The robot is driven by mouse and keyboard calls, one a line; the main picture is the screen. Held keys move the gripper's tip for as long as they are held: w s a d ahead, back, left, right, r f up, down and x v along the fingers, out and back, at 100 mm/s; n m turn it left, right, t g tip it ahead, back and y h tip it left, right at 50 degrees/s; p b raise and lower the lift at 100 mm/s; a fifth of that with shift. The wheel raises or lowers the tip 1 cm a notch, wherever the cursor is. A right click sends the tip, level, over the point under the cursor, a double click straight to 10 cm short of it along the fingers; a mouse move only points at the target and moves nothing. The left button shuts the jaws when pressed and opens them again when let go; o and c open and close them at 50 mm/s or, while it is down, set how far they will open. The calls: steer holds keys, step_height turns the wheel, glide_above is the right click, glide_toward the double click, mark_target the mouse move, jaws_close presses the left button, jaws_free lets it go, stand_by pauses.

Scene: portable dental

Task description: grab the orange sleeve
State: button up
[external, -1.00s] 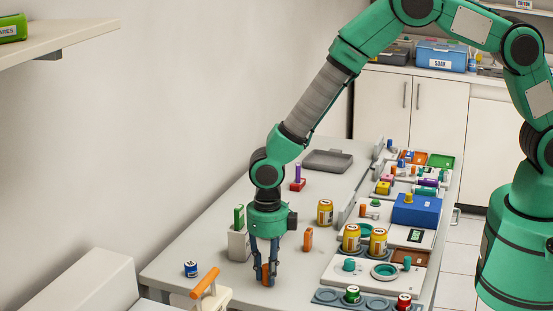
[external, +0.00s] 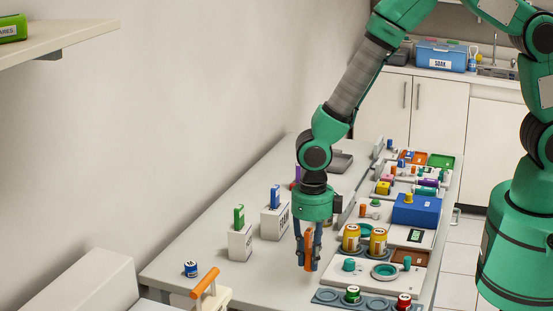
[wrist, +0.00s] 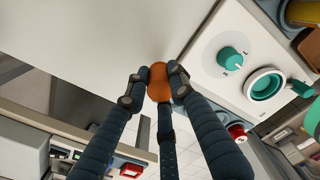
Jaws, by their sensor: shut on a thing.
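The orange sleeve (wrist: 158,76) is between the fingertips of my gripper (wrist: 157,82) in the wrist view, and the fingers touch it. In the external view, my gripper (external: 307,264) points down over the middle of the table, shut on the sleeve. Orange shows between the fingers there, but I cannot tell how much belongs to the sleeve and how much to the small orange piece that stood behind this spot. The sleeve's lower end and its height above the table are hard to judge.
White blocks with a green insert (external: 239,245) and a blue insert (external: 275,222) stand left of my gripper. A white panel with teal knobs (external: 348,265) and yellow jars (external: 378,240) stand to the right.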

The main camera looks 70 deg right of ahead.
steer(key=shift+s+d+r, duration=0.1)
steer(key=shift+s+d, duration=0.2)
steer(key=shift+s, duration=0.55)
steer(key=shift+s+d+r, duration=0.1)
steer(key=shift+s+d, duration=0.2)
steer(key=shift+s, duration=0.6)
steer(key=shift+s+d, duration=0.3)
steer(key=shift+s, duration=0.55)
